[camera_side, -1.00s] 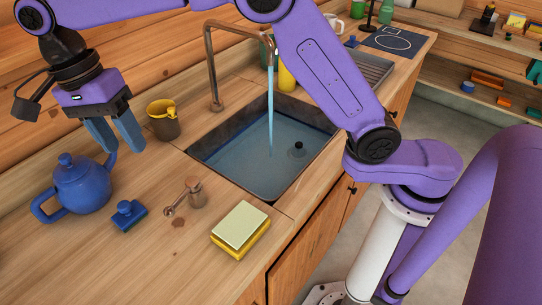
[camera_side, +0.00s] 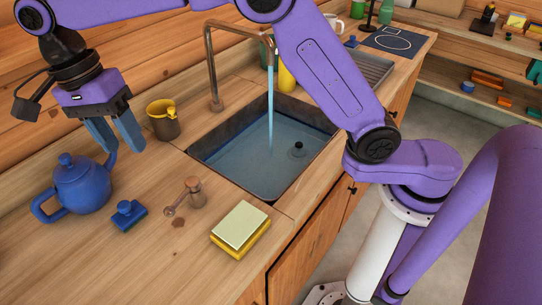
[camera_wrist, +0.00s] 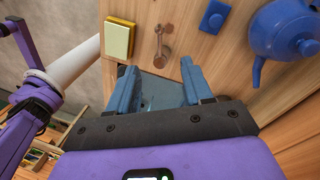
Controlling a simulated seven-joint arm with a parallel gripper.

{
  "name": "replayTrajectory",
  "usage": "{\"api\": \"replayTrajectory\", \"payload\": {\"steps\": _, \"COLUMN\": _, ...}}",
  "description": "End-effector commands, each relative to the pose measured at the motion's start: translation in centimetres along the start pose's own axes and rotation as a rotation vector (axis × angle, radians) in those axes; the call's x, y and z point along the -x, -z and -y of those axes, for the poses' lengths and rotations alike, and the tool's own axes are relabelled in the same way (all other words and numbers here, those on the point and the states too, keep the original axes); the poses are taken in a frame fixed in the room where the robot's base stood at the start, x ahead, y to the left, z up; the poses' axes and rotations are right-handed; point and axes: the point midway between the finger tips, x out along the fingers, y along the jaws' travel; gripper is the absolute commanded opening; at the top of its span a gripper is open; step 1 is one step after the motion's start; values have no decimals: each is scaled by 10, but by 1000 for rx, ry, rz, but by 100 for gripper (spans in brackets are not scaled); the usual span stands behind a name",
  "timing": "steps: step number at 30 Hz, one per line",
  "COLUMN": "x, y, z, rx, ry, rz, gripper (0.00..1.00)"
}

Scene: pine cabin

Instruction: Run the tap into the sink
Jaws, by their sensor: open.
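The copper tap (camera_side: 211,70) arches over the sink (camera_side: 225,180). A stream of water (camera_side: 270,110) falls from its spout into the basin, where bluish water lies around a dark plug-like piece (camera_side: 298,150). A small lever with a wooden knob (camera_side: 195,192) stands on the counter in front of the sink; it also shows in the wrist view (camera_wrist: 161,48). My gripper (camera_side: 122,145) is open and empty above the counter, between the teapot and the mug, apart from the tap and lever. Its two blue fingers frame the wrist view (camera_wrist: 157,68).
A blue teapot (camera_side: 80,188) stands left, with a blue block with a knob (camera_side: 128,214) beside it. A yellow-rimmed mug (camera_side: 163,122) stands behind. A yellow sponge (camera_side: 240,228) lies by the front edge. A yellow bottle (camera_side: 287,75) stands behind the sink, near my arm.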

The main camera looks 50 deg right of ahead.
Motion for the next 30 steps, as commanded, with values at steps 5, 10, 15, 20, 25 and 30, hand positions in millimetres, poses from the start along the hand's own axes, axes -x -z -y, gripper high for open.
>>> {"api": "replayTrajectory", "payload": {"steps": 5, "x": 0, "y": 0, "z": 0, "rx": 0, "ry": 0, "rz": 0, "gripper": 11}}
{"api": "replayTrajectory", "payload": {"steps": 10, "x": 0, "y": 1, "z": 0, "rx": 9, "ry": -1, "rz": 2, "gripper": 0}}
{"api": "replayTrajectory", "payload": {"steps": 15, "x": -5, "y": 7, "z": 2, "rx": 146, "ry": -8, "rz": 35, "gripper": 0}}
{"api": "replayTrajectory", "payload": {"steps": 20, "x": -14, "y": 18, "z": 5, "rx": 410, "ry": -3, "rz": 99, "gripper": 0}}
{"api": "replayTrajectory", "payload": {"steps": 25, "x": -23, "y": 30, "z": 9, "rx": 704, "ry": 31, "rz": 171, "gripper": 0}}
{"api": "replayTrajectory", "payload": {"steps": 30, "x": -31, "y": 42, "z": 12, "rx": 993, "ry": 92, "rz": 234, "gripper": 0}}
